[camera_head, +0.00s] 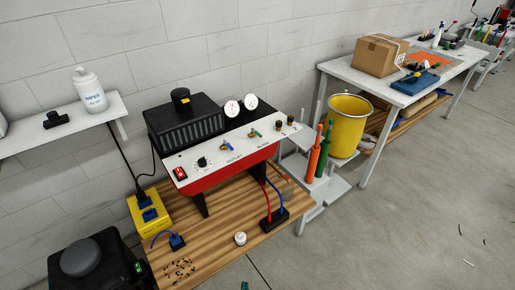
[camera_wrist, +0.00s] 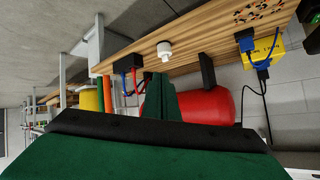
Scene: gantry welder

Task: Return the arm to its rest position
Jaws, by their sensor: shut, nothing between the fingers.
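My gripper (camera_wrist: 161,88) shows in the wrist view as dark green fingers above a wide green and black body. The fingers are together and nothing shows between them. The picture from the wrist is upside down. Behind the fingers is the red tank of a compressor (camera_wrist: 208,105), and the wooden table (camera_wrist: 205,38) runs across the top. I cannot tell the exact gap between the fingers and the tank. In the head view neither my arm nor my gripper shows. There the red and white compressor panel (camera_head: 225,154) stands on the wooden table (camera_head: 207,238).
A white knob-like piece (camera_head: 240,239), a yellow power box (camera_head: 150,213) and cables lie on the wooden table. Orange and green torches (camera_head: 320,152) and a yellow bin (camera_head: 348,125) stand to its right. A wall shelf (camera_head: 62,121) is at left. Open floor (camera_head: 425,215) lies right.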

